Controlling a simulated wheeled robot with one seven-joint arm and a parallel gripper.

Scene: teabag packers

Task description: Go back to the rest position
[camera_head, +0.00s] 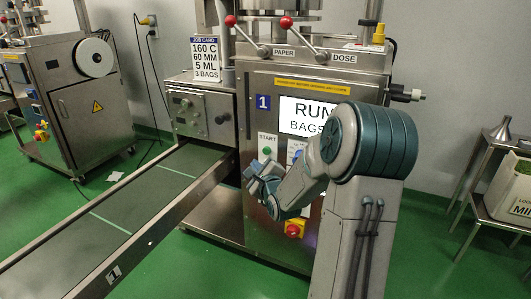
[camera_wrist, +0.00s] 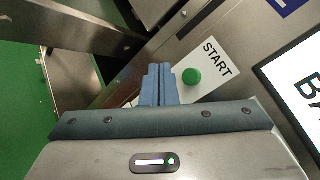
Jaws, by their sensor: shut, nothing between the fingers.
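My gripper (camera_head: 262,178) is in front of the steel machine's (camera_head: 260,218) front panel, in the middle of the head view. In the wrist view my gripper (camera_wrist: 158,78) has its blue fingers together with nothing between them. The green START button (camera_wrist: 192,76) is just right of the fingertips in the wrist view. The START button also shows in the head view (camera_head: 267,152), just above my gripper. I cannot tell whether the fingers touch the panel. My arm hides part of the machine's screen (camera_head: 300,112), which reads RUN and BAGS.
A conveyor (camera_head: 150,207) runs from the machine to the lower left, beside my gripper. Red-knobbed PAPER and DOSE levers (camera_head: 290,50) are on top. A metal table (camera_head: 480,200) stands right.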

